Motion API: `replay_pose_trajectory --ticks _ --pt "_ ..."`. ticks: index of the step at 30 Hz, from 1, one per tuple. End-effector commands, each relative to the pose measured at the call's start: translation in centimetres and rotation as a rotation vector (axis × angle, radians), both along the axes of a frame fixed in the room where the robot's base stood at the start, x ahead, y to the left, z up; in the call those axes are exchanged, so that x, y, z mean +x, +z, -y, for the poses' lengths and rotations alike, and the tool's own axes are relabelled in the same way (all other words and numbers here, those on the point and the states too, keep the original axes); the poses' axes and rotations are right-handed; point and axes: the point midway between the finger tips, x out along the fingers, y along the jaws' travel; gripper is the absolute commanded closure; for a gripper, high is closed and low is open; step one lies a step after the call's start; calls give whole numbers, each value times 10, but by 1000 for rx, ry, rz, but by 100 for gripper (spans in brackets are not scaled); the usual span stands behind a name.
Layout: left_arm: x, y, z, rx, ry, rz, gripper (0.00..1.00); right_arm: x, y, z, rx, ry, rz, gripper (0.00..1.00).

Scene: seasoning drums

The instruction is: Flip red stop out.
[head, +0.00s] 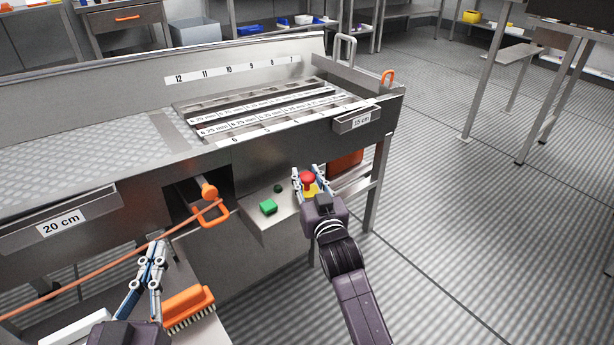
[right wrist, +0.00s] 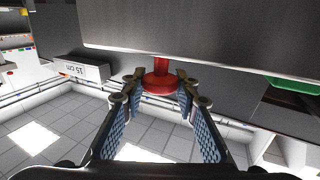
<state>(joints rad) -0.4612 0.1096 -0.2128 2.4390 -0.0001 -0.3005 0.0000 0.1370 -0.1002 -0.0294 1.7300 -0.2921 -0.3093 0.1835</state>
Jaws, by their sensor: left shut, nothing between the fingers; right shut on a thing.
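The red stop (head: 307,177) is a round red mushroom button on a yellow base (head: 311,189), on the metal panel under the right part of the machine. My right gripper (head: 308,180) has its fingers on both sides of the red stop and is shut on it. In the right wrist view the red stop (right wrist: 160,82) sits between the fingertips (right wrist: 160,85), below a metal edge. My left gripper (head: 155,250) is shut and empty at the lower left, above an orange brush.
A green button (head: 268,207) and a small dark button (head: 278,188) are left of the red stop. An orange handle (head: 210,211) and cable are further left. The orange brush (head: 188,305) lies on a lower shelf. Open floor (head: 450,240) is at right.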

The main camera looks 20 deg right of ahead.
Motion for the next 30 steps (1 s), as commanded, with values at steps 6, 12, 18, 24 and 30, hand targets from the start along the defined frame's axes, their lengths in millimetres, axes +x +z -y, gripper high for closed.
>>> replay_pose_trajectory --ticks 6,12,18,24,30 --pt "0 1 0 0 0 2 100 1 6 0 1 0 11 56" --pt "0 1 0 0 0 2 100 0 4 0 1 0 8 56" --pt "0 0 0 0 0 0 100 -10 2 0 1 0 6 56" --pt "0 0 0 0 0 1 100 -45 1 -2 2 0 4 56" --pt "0 0 0 0 0 1 100 -83 2 -4 1 1 5 56"
